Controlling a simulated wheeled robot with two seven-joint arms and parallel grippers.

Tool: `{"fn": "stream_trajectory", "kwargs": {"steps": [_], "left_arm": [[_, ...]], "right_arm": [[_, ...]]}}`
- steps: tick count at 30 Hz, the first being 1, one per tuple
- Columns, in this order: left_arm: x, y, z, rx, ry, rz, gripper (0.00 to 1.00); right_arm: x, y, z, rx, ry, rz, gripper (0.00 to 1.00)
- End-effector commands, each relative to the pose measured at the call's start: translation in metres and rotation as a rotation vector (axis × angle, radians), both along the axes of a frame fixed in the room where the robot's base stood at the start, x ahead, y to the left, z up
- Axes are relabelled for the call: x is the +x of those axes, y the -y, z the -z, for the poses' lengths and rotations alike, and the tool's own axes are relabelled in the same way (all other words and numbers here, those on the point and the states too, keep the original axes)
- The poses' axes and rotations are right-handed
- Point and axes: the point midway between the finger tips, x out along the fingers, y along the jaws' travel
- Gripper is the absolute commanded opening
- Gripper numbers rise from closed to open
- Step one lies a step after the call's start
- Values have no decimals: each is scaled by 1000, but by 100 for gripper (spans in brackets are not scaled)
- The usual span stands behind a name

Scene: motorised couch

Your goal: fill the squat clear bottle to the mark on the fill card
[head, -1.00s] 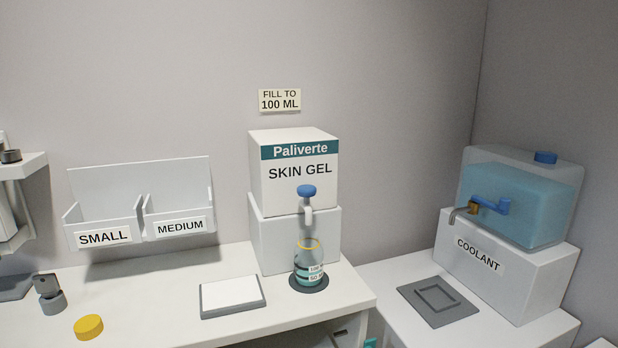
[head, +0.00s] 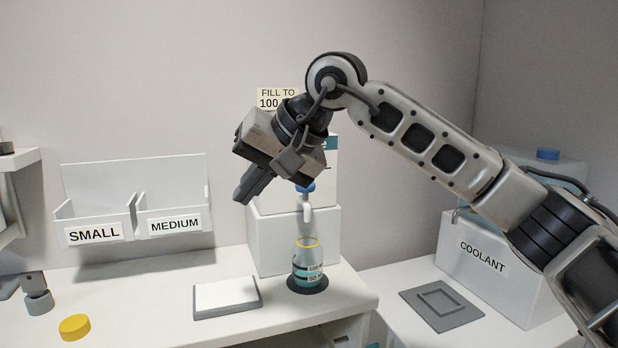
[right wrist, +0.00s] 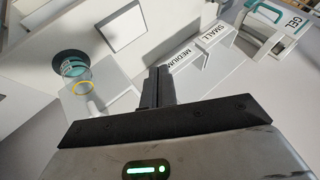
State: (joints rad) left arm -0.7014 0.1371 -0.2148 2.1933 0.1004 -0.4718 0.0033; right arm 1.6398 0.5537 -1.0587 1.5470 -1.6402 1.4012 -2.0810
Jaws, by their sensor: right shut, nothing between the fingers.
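The squat clear bottle (head: 308,265) stands upright on a dark round pad (head: 307,286) under the spout of the skin gel dispenser (head: 285,240). It has a yellow rim, teal contents in its lower part and marks at 50 and 100. It also shows in the right wrist view (right wrist: 76,68). The fill card (head: 272,98) on the wall reads "FILL TO 100", partly covered by my arm. My right gripper (head: 243,196) is shut and empty, in the air left of the blue tap knob (head: 307,187). My left gripper is not in view.
A white pad (head: 226,297) lies left of the bottle. Bins labelled SMALL and MEDIUM (head: 135,212) stand at the back left. A yellow cap (head: 75,327) lies at the front left. The coolant dispenser (head: 480,262) at right is partly behind my right arm.

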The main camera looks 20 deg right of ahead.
Motion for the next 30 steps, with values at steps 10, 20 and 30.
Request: {"fn": "stream_trajectory", "kwargs": {"steps": [10,20,30], "left_arm": [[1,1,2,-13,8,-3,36],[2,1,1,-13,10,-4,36],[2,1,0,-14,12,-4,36]], "right_arm": [[10,114,-103,-518,312,126,0],[9,117,-106,-531,316,129,0],[36,115,-78,-528,310,128,0]]}}
